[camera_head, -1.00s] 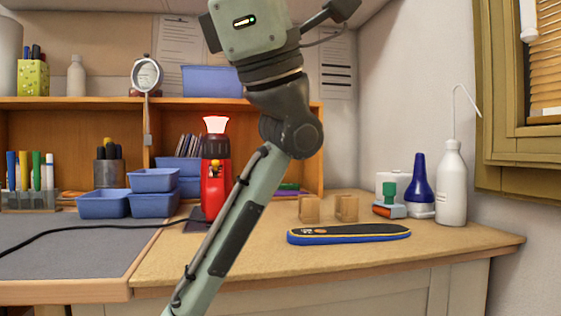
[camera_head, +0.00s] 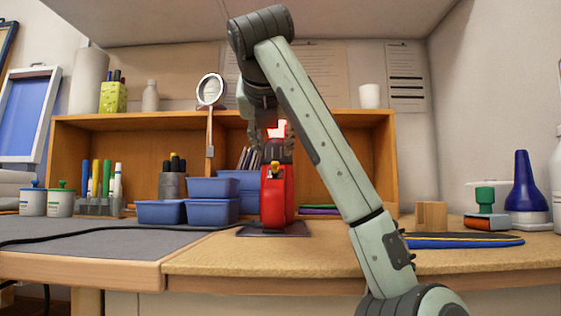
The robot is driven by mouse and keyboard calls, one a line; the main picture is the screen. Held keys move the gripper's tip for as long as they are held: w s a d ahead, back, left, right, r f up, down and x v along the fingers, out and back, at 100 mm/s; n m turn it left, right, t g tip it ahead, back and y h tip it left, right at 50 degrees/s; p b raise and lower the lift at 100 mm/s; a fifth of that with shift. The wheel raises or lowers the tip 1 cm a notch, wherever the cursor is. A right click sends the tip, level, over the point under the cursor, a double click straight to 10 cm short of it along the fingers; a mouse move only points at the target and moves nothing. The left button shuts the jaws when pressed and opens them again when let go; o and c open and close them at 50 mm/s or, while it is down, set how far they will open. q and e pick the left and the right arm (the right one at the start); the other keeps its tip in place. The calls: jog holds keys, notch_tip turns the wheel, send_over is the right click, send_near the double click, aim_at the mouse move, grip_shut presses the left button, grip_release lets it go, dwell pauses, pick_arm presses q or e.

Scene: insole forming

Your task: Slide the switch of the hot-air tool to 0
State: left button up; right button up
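The red hot-air tool (camera_head: 274,200) stands upright on a dark base plate at the middle of the bench. Its top nozzle (camera_head: 278,128) glows red. A small yellow part (camera_head: 275,168) shows on its front near the top; whether this is the switch, and its setting, is too small to tell. Contact with the tool cannot be made out.
Blue bins (camera_head: 212,200) stand close left of the tool. A black cable (camera_head: 110,236) crosses the grey mat. My arm covers part of the bench to the right, where a blue insole (camera_head: 465,241) and a wooden block (camera_head: 431,215) lie. A wooden shelf (camera_head: 330,118) stands behind.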

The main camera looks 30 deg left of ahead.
aim_at(275, 162)
pick_arm(q)
jog(key=x, duration=0.5)
jog(key=shift+w+a, duration=0.15)
jog(key=shift+w, duration=0.05)
grip_shut()
